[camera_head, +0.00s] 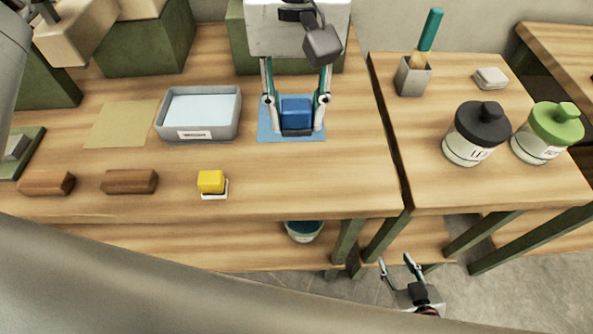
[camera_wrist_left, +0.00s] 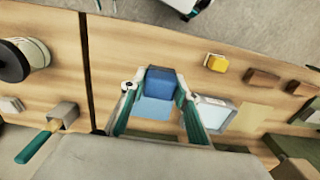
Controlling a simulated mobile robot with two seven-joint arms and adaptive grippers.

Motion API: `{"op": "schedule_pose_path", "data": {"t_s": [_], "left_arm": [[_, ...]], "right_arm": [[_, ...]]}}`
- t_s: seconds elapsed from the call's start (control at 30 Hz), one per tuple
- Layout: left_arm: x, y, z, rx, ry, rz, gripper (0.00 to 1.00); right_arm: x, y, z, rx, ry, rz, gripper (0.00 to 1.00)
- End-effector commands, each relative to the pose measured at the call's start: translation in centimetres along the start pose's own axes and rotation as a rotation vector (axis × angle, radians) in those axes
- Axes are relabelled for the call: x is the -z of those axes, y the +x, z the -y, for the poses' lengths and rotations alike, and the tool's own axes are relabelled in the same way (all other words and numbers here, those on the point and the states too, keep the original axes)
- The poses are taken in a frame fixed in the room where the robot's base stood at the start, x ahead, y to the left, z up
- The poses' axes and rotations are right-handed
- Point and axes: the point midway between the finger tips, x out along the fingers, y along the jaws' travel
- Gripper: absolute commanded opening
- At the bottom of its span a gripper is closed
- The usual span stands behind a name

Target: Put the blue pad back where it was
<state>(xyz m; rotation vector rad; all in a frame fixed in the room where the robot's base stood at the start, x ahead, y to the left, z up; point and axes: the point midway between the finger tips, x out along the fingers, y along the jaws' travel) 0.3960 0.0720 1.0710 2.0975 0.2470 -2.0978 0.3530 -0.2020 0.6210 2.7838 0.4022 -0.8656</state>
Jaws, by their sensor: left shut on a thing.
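The blue pad (camera_head: 296,108) is a block with a dark front edge, held between the fingers of my left gripper (camera_head: 296,115). It also shows between the fingers in the left wrist view (camera_wrist_left: 161,80). A flat light-blue square (camera_head: 290,134) lies on the table directly under it. I cannot tell whether the pad touches the square or is slightly above it. My right gripper (camera_head: 397,270) is open and empty, below the table's front edge at the lower right.
A grey tray (camera_head: 236,120) stands close to the left of the blue square. A yellow block (camera_head: 210,181) on a white base and two brown blocks (camera_head: 130,181) lie along the front. A side table (camera_head: 420,135) with jars and a pen cup is at right.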

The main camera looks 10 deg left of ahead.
Motion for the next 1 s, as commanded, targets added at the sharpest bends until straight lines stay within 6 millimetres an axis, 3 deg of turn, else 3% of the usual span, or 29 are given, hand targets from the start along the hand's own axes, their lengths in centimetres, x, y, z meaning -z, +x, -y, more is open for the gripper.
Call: {"op": "schedule_pose_path", "data": {"t_s": [0.1, 0.4, 1.0], "left_arm": [[-0.1, 3.2, 0.1, 0.002, 0.000, 0.006, 0.13], [-0.1, 9.7, 0.1, 0.001, -0.001, 0.004, 0.13], [0.0, 15.2, 0.0, -0.001, -0.001, 0.000, 0.13]], "right_arm": [[-0.1, 0.1, 0.0, 0.000, 0.000, -0.001, 0.40], [-0.3, 0.2, 0.1, 0.000, -0.002, 0.002, 0.40], [-0.5, 0.3, 0.0, -0.002, -0.004, 0.003, 0.40]]}}
